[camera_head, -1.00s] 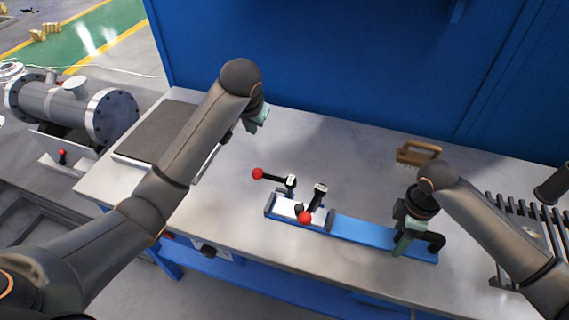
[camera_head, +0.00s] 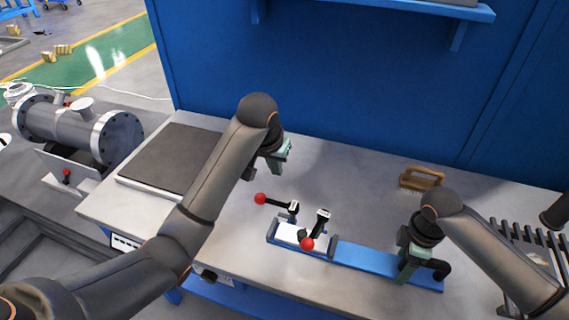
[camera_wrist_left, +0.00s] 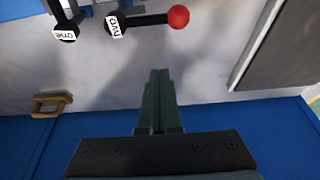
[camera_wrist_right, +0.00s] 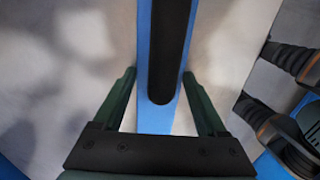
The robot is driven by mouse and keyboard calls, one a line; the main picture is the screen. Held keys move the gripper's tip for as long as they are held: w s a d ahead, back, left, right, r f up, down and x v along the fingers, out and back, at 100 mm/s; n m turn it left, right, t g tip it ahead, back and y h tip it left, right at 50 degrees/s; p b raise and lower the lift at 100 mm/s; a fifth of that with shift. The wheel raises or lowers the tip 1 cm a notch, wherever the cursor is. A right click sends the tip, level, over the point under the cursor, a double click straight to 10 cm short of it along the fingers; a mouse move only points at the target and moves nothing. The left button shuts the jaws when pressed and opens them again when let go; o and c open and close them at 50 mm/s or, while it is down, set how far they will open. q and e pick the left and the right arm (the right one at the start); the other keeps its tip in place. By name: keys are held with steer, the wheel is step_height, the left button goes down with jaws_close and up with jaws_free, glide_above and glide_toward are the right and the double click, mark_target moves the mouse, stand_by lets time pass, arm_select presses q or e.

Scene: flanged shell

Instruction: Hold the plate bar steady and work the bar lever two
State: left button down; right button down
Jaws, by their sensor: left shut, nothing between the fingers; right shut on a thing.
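The blue plate bar (camera_head: 375,258) lies on the grey bench with two levers at its left part. The left lever's arm points left to a red ball (camera_head: 260,198); the left wrist view reads its tag (camera_wrist_left: 114,26) as "two". The right lever's red ball (camera_head: 307,244) points toward the front; its tag (camera_wrist_left: 65,33) reads "one". My left gripper (camera_head: 286,152) is shut and empty behind lever two, apart from it. It also shows shut in the left wrist view (camera_wrist_left: 158,75). My right gripper (camera_head: 404,274) is shut on the plate bar at its right end, by the black handle (camera_wrist_right: 170,50).
A brown brush (camera_head: 421,178) lies behind the bar's right end. A dark pad (camera_head: 165,157) covers the bench's left part. A black slatted rack (camera_head: 515,240) stands at the right. A blue wall (camera_head: 350,80) closes the back. Bench between pad and levers is clear.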

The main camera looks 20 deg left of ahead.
mark_target(271, 201)
arm_select(q)
step_height(271, 201, down, 6)
steer(key=s, duration=0.2)
steer(key=shift+r, duration=0.15)
steer(key=shift+s+a, duration=0.1)
steer(key=shift+s, duration=0.7)
stand_by(0.9)
steer(key=shift+s, duration=0.35)
steer(key=shift+s+d, duration=0.3)
steer(key=shift+s, duration=0.35)
steer(key=shift+s+d, duration=0.25)
steer(key=shift+s, duration=0.35)
steer(key=shift+s+d, duration=0.7)
steer(key=shift+d, duration=0.05)
steer(key=shift+s+d+n+y, duration=0.2)
steer(key=shift+d+n, duration=0.1)
steer(key=shift+n, duration=0.4)
steer(key=shift+s+d+n+y, duration=0.1)
steer(key=shift+d+n+y, duration=0.15)
steer(key=shift+n, duration=0.45)
steer(key=shift+d, duration=0.2)
